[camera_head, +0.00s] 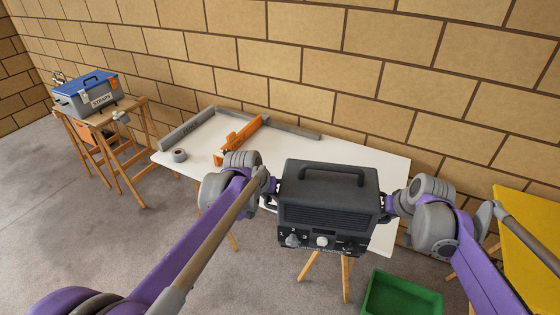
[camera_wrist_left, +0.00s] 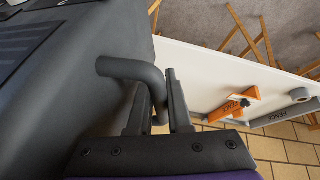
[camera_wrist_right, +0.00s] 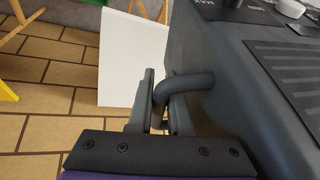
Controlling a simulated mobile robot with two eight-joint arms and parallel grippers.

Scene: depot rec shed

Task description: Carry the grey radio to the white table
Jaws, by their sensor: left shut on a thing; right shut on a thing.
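The grey radio (camera_head: 329,205) is a dark box with a top handle, a front grille and knobs along its lower front. It is held level between my two grippers, in front of the white table (camera_head: 290,152), and hides part of the tabletop. My left gripper (camera_head: 272,190) is shut on the radio's side handle (camera_wrist_left: 130,70) at its left. My right gripper (camera_head: 387,206) is shut on the other side handle (camera_wrist_right: 184,86) at its right. Whether the radio's underside touches anything is hidden.
On the white table lie a grey L-shaped fence (camera_head: 290,131), an orange tool (camera_head: 238,138) and a grey tape roll (camera_head: 179,155). A green crate (camera_head: 402,297) stands below. A yellow table (camera_head: 530,225) is at right. A blue-lidded box (camera_head: 88,95) sits on a wooden stand at left.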

